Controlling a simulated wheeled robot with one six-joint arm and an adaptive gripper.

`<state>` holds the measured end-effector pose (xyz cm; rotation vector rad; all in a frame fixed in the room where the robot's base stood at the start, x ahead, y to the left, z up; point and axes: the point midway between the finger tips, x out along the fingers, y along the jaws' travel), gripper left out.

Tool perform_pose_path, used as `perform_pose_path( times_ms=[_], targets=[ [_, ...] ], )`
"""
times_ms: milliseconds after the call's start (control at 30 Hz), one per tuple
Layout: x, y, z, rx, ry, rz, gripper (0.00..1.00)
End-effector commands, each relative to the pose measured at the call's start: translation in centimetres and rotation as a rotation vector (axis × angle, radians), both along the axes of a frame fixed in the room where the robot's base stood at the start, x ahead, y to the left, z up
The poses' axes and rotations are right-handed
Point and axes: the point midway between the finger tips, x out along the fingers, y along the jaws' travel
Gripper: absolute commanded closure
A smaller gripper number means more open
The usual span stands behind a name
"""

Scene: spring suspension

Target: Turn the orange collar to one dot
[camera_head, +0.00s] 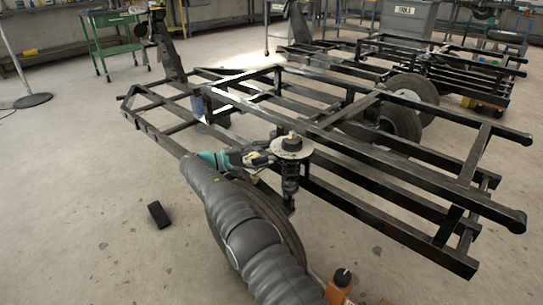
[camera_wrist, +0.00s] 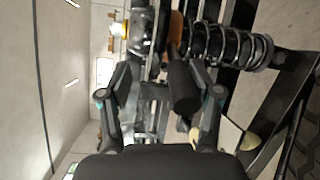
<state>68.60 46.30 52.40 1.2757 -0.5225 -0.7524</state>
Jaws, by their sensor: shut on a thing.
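The orange collar (camera_wrist: 176,30) shows in the wrist view as a narrow brownish-orange band between the coil spring (camera_wrist: 228,47) and the upper end of the strut (camera_wrist: 145,28). A black cylinder (camera_wrist: 184,90) lies between the fingers, close to the right one. In the head view my gripper (camera_head: 258,158) is just left of the upright strut (camera_head: 290,182), below its round top plate (camera_head: 292,148). I cannot make out the dots.
The dark tube frame (camera_head: 350,140) surrounds the strut, with rails close on both sides. A wheel (camera_head: 290,232) sits below my arm. A small black block (camera_head: 159,215) lies on the floor. Open floor is at the left; a green cart (camera_head: 112,45) stands farther back.

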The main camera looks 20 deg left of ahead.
Motion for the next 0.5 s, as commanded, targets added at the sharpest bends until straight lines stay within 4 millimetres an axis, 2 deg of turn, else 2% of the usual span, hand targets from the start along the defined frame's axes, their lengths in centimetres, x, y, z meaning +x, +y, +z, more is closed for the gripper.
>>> perform_pose_path(
  times_ms=[33, 100, 267, 433, 467, 500],
  targets=[
    [-0.1, 1.8, -1.9, 0.045, -0.029, 0.015, 0.53],
    [0.1, 1.4, -2.8, 0.026, -0.013, 0.005, 0.53],
    [0.2, 0.8, -2.3, 0.034, -0.005, -0.012, 0.53],
    [-0.4, 1.1, -2.7, 0.02, 0.004, -0.017, 0.53],
    [-0.8, 1.1, -0.1, 0.08, -0.045, 0.005, 0.53],
    [-1.8, 0.3, 1.2, 0.122, -0.069, 0.017, 0.53]
  ],
)
